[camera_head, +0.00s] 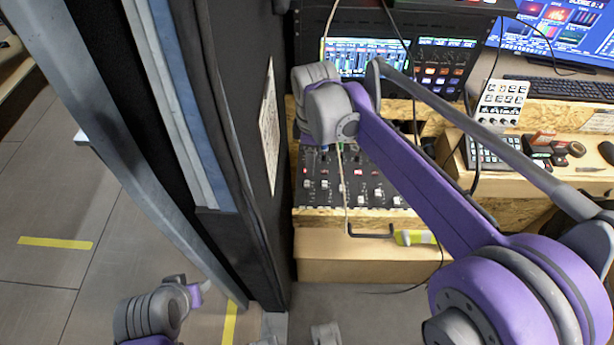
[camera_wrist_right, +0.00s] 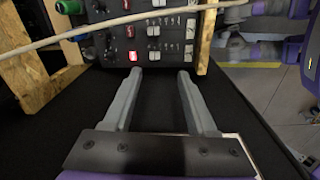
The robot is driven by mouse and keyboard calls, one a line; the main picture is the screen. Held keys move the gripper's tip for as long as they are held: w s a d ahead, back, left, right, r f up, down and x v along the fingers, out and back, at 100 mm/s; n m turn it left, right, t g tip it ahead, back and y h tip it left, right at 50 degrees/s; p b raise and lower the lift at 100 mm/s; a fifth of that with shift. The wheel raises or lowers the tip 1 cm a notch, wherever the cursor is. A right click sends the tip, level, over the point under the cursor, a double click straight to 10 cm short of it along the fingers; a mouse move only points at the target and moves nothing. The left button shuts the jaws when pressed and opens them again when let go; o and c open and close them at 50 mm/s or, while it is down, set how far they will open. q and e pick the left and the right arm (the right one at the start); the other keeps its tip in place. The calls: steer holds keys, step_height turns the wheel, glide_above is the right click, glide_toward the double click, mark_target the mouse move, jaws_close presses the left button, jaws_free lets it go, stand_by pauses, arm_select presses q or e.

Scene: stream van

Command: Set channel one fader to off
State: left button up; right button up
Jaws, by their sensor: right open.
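The mixer (camera_head: 382,174) is a dark panel with rows of knobs and light and red fader caps, set in a wooden desk front. It also fills the top of the right wrist view (camera_wrist_right: 172,50). I cannot tell which cap is the channel one fader. My right gripper (camera_wrist_right: 160,72) is open and empty, its two grey fingers pointing at the mixer's edge, with a lit red button (camera_wrist_right: 133,57) just beyond the left fingertip. In the head view my right wrist covers the mixer's upper left. My left arm shows low at left; its fingers are not clear.
A thin pale cable (camera_wrist_right: 95,28) crosses in front of the mixer. A dark padded door edge (camera_head: 238,110) stands close on the left. A handle (camera_head: 372,234) is below the mixer.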

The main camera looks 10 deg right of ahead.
mark_target(307, 183)
steer(key=shift+n, duration=0.7)
steer(key=f, duration=0.3)
steer(key=w+f, duration=0.1)
steer(key=f, duration=0.3)
steer(key=w+f+b, duration=0.1)
steer(key=f, duration=0.3)
steer(key=shift+a, duration=0.3)
jaws_close()
steer(key=shift+s, duration=0.1)
stand_by(0.3)
